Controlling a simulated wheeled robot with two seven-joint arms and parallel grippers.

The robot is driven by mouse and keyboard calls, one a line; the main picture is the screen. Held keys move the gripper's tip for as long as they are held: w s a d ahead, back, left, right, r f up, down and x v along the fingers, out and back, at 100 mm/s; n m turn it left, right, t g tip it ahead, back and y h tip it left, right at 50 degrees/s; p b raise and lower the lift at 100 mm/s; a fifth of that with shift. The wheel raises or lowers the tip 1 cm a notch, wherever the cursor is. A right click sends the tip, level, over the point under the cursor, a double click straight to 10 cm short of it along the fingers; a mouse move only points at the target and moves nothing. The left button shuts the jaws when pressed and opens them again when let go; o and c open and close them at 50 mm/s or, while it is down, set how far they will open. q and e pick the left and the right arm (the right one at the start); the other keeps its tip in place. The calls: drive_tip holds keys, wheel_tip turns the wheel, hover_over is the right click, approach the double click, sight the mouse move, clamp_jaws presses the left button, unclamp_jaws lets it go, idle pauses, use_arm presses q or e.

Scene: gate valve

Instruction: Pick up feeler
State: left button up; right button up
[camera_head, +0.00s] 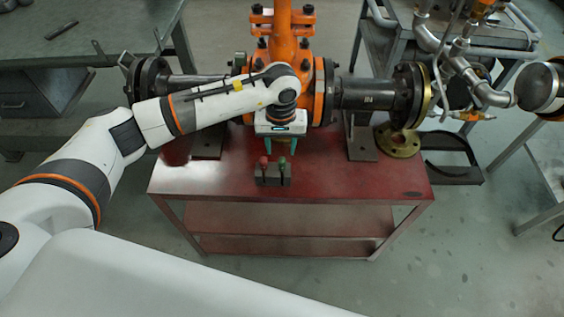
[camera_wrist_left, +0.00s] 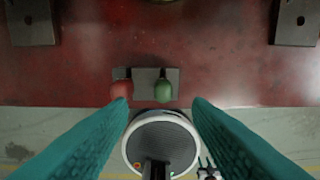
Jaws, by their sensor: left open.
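A small grey block (camera_head: 272,181) stands near the front edge of the red table, with a red-topped handle (camera_head: 264,162) and a green-topped handle (camera_head: 284,164) standing in it. I cannot tell which one is the feeler. My left gripper (camera_head: 281,146) is open and empty, with its teal fingers pointing down above and just behind the block. In the left wrist view, the red handle (camera_wrist_left: 121,89) and green handle (camera_wrist_left: 162,91) show side by side beyond the spread fingertips (camera_wrist_left: 160,102). My right gripper is not in view.
The red table (camera_head: 345,187) has bare room on both sides of the block. An orange valve (camera_head: 283,45) with dark flanged pipes (camera_head: 365,94) stands behind my left gripper. A brass flange (camera_head: 398,143) lies at the right. A grey workbench (camera_head: 90,35) is at the back left.

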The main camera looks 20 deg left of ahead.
sight(282, 159)
use_arm(q)
drive_tip(key=shift+w+d+f+p, duration=0.1)
drive_tip(key=shift+f+p, duration=0.2)
drive_tip(key=shift+f, duration=1.4)
drive_tip(key=shift+w+d+f+p, duration=0.1)
drive_tip(key=shift+f+p, duration=0.2)
drive_tip(key=shift+f, duration=1.4)
clamp_jaws()
wheel_tip(282, 159, up, 10)
drive_tip(key=shift+r+b, duration=0.1)
drive_tip(key=shift+b, duration=0.5)
drive_tip(key=shift+s, duration=0.1)
